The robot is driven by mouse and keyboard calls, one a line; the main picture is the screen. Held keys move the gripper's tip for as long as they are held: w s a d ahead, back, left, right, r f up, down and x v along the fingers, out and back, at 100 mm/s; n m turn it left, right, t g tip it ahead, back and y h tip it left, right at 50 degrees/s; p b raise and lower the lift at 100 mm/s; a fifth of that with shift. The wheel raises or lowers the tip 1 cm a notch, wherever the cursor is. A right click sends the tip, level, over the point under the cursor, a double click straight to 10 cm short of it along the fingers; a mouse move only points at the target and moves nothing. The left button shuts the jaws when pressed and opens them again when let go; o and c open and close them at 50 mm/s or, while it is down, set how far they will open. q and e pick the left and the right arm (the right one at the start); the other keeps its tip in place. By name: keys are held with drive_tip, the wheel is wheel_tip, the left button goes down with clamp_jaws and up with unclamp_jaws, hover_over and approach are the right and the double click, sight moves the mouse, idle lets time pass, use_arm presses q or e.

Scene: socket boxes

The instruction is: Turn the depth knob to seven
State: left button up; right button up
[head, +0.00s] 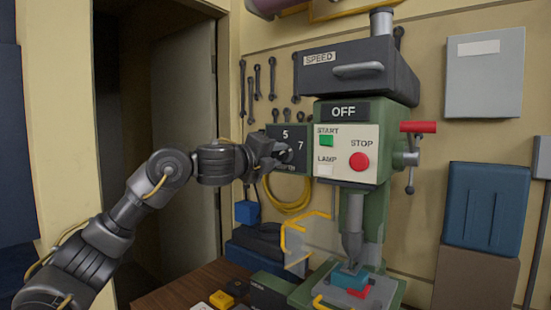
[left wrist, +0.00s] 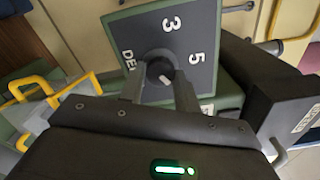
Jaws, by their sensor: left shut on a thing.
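The depth dial plate (head: 294,132) is dark, on the left side of the green drill press, with white 5 and 7 showing in the head view. My left gripper (head: 280,158) is in front of the plate and hides its lower left. In the left wrist view the plate (left wrist: 200,28) shows 3, 5 and the start of a word, "DE". The round dark depth knob (left wrist: 158,66) sits between the fingers of my left gripper (left wrist: 159,85), which is shut on it. A small pale mark shows on the knob's lower right; I cannot tell which numeral it points to.
The drill press front (head: 347,148) has a green START button, a red STOP button and a LAMP switch close right of the dial. A yellow guard frame (head: 292,240) stands below the dial. A yellow cable coil (head: 287,198) hangs on the wall behind.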

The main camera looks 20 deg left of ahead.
use_arm(q)
drive_tip(key=shift+f, duration=0.1)
idle(0.4)
drive_tip(key=o, duration=1)
drive_tip(key=shift+s, duration=0.1)
drive_tip(key=shift+s+a+b, duration=0.1)
drive_tip(key=shift+s+b, duration=0.15)
drive_tip(key=shift+b, duration=0.05)
drive_tip(key=b+v, duration=0.3)
drive_tip(key=v, duration=0.7)
